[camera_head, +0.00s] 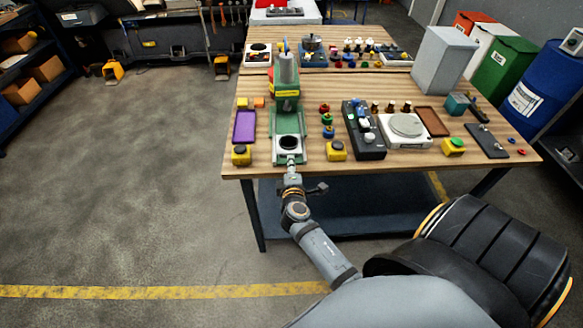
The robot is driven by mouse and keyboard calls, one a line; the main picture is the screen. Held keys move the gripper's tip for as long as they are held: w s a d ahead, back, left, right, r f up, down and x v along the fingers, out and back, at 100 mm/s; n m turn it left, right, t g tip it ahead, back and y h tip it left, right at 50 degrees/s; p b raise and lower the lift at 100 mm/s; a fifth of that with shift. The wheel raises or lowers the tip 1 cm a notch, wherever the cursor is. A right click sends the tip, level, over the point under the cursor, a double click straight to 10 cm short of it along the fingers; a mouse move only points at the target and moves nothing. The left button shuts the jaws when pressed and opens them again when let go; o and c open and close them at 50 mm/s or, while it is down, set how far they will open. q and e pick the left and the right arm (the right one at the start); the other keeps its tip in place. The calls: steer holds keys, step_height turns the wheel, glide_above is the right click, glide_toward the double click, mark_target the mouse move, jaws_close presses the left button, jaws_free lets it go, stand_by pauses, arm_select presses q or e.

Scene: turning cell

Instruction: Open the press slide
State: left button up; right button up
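The green press (287,95) stands on the near left part of the wooden table, with a grey column and a yellow and red band. Its slide (277,153) is the pale plate with a dark round recess at the front of the press, near the table's front edge. My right gripper (291,163) is at the front end of the slide, in line with it. Its fingertips are too small to tell whether they hold the slide's front part or only touch it. My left gripper is not in view.
A yellow button box stands on each side of the slide, left (241,155) and right (337,151). A purple tray (244,127) lies to the left. A dark control panel (363,130) and a white scale (405,130) are to the right. The floor left of the table is clear.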

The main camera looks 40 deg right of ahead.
steer(key=v, duration=0.6)
steer(key=shift+s+a, duration=0.1)
steer(key=shift+s, duration=0.05)
steer(key=s+a+f+m+g+y, duration=0.15)
steer(key=s+f, duration=0.25)
steer(key=f, duration=0.6)
steer(key=s+a+f+m+g+y, duration=0.1)
steer(key=s+a+f+g+y, duration=0.2)
steer(key=f, duration=0.8)
steer(key=s+f+m+g+y, duration=0.15)
steer(key=s+f, duration=0.35)
steer(key=f, duration=0.5)
steer(key=s+d+f+m+g, duration=0.1)
steer(key=s+f, duration=0.3)
steer(key=s, duration=0.4)
steer(key=s+d+f+m+g, duration=0.1)
steer(key=s+f+m+g, duration=0.2)
steer(key=s, duration=0.5)
steer(key=s+d+f+m+g+y, duration=0.1)
steer(key=s+f+m+g, duration=0.1)
steer(key=s+f, duration=0.5)
steer(key=shift+s+m, duration=0.7)
steer(key=shift+s, duration=0.2)
steer(key=shift+s, duration=0.1)
